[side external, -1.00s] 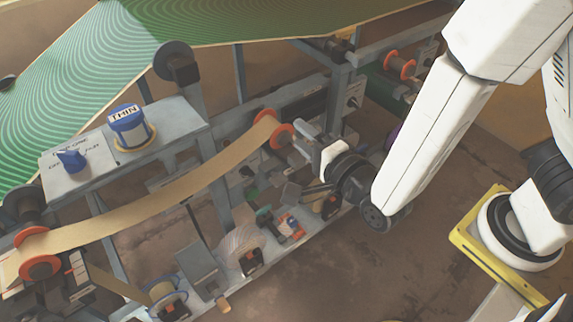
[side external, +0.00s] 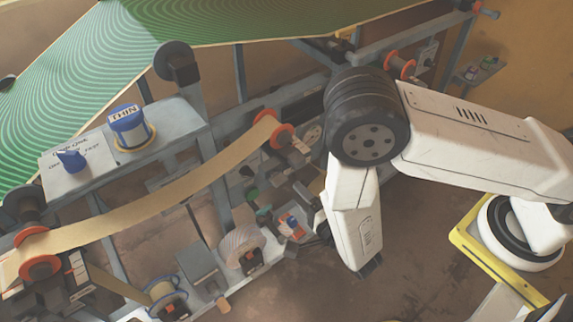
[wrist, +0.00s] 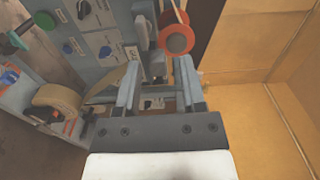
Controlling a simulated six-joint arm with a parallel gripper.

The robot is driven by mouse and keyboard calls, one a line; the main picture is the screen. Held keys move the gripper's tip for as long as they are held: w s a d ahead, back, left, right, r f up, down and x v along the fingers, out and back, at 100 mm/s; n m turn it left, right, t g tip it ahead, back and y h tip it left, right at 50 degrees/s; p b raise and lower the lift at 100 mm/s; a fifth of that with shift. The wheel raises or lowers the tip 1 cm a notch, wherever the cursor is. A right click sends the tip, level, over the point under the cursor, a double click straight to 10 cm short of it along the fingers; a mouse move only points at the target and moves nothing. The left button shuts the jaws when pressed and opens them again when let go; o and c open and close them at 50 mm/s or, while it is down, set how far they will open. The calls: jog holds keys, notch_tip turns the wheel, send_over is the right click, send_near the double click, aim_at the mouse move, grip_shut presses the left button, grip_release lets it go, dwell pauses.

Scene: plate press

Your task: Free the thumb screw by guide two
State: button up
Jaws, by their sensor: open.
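My gripper (wrist: 158,82) shows in the wrist view with its two grey fingers apart and nothing between them. An orange-red flanged roller (wrist: 175,38) lies just beyond the fingertips. It cannot be told whether it is guide two. In the side view, the brown paper band (side external: 160,203) runs to an orange-red guide roller (side external: 277,129); another roller (side external: 400,65) stands farther right. I cannot make out the thumb screw with certainty in either view. My black wrist joint and white hand cover part of the machine's right side, and my fingertips are not clear there.
Left of my fingers in the wrist view is a grey panel (wrist: 98,28) with coloured knobs and labels. A tan roll (wrist: 60,98) sits lower left.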

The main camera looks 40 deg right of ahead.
aim_at(282, 184)
notch_tip(282, 184, down, 2)
jog(key=shift+f, duration=0.1)
jog(key=shift+w, duration=0.1)
jog(key=shift+w, duration=3.85)
grip_shut()
